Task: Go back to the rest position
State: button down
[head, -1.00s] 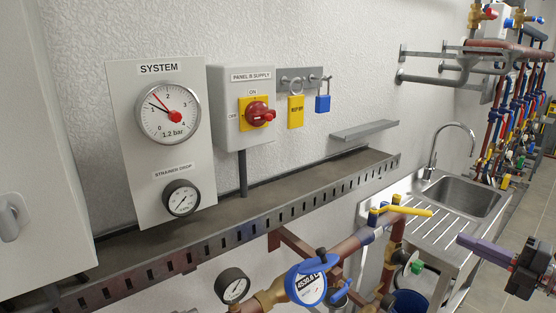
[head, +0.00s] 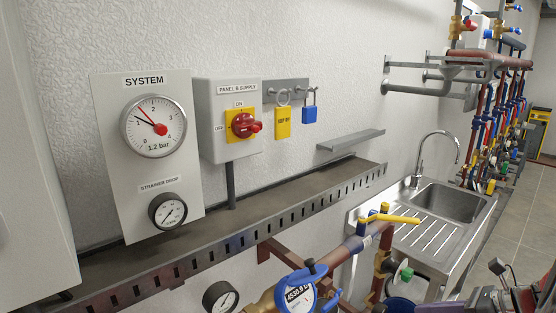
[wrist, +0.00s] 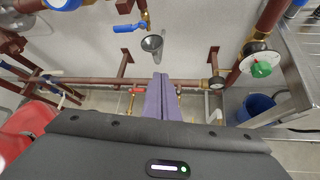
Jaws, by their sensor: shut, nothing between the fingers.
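My gripper (wrist: 160,80) shows in the wrist view as two purple fingers pressed together, shut and empty. The fingers point at the pipework below the wall, with a small grey funnel (wrist: 153,43) just beyond their tips. In the head view only a sliver of a purple finger (head: 440,307) shows at the bottom edge, with my dark wrist parts at the bottom right corner. Most of the gripper is cut off there.
A sink (head: 450,202) with a drainer stands at the right. A yellow-handled valve (head: 390,217) and a blue water meter (head: 300,296) sit on pipes below a slotted cable tray (head: 240,232). In the wrist view, a green-knobbed valve (wrist: 261,67) and blue bucket (wrist: 257,108) are at the right.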

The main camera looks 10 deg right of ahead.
jog(key=s+a+n+g+h, duration=0.3)
jog(key=a+n, duration=0.4)
jog(key=n, duration=0.3)
jog(key=s+a+n+g+h, duration=0.2)
jog(key=s+a+n+g, duration=0.1)
jog(key=a+n, duration=0.5)
jog(key=s+a+r+n+t+h, duration=0.1)
jog(key=a+r+n, duration=0.3)
jog(key=a+n, duration=0.2)
jog(key=s+a+r+n+t+h, duration=0.1)
jog(key=s+a+r+n+t, duration=0.1)
jog(key=a+r+n, duration=0.2)
jog(key=a+n, duration=0.3)
jog(key=a, duration=0.1)
jog(key=shift+a, duration=0.4)
